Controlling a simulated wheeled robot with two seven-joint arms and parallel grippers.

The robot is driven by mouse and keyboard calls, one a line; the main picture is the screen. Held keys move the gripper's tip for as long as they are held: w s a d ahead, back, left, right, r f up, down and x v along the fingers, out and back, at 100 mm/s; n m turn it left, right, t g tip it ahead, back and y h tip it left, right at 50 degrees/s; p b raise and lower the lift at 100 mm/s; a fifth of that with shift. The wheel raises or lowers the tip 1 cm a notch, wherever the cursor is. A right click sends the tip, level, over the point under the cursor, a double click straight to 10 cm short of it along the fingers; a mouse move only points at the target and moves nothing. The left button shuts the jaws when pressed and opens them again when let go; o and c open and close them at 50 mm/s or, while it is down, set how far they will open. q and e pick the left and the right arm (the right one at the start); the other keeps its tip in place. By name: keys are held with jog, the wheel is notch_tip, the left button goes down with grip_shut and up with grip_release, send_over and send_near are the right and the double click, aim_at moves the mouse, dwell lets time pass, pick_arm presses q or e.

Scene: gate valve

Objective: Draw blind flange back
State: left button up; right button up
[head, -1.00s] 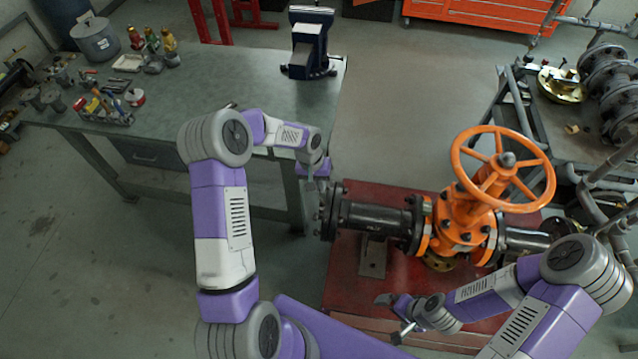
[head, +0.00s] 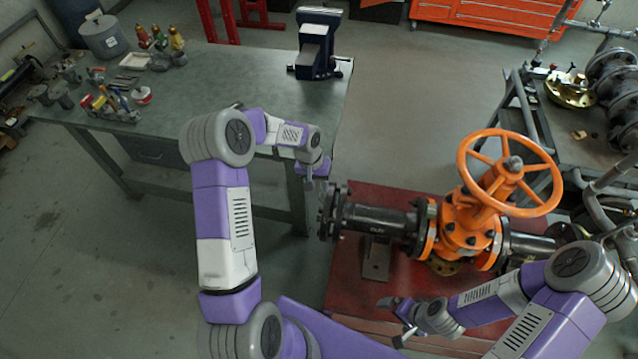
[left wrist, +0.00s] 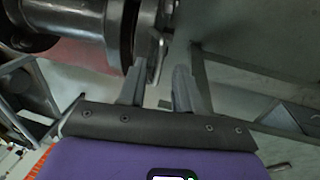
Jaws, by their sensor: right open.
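The orange gate valve (head: 470,225) has a black pipe (head: 378,219) running left from it to a flanged end. The dark blind flange (head: 325,213) appears as the leftmost plate there; I cannot tell whether it stands apart from the pipe flange. My left gripper (head: 312,183) is just left of and above this end. In the left wrist view its fingers (left wrist: 158,92) are apart, with a flange edge (left wrist: 138,35) and a small metal loop (left wrist: 158,58) near the tips. No grip shows clearly. My right gripper (head: 392,320) is open in front of the valve, apart from it.
The valve stands on a red base (head: 345,275). A green-grey workbench (head: 235,85) with a blue vise (head: 317,45) is left of it. A dark cart (head: 540,115) with pipe parts is at the right. Floor between bench and cart is clear behind the valve.

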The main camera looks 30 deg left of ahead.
pick_arm(q)
notch_tip(320, 180, up, 8)
jog(key=a, duration=0.1)
jog(key=shift+s+f, duration=0.15)
jog(key=shift+f, duration=0.1)
jog(key=shift+a, duration=0.1)
dwell(0.5)
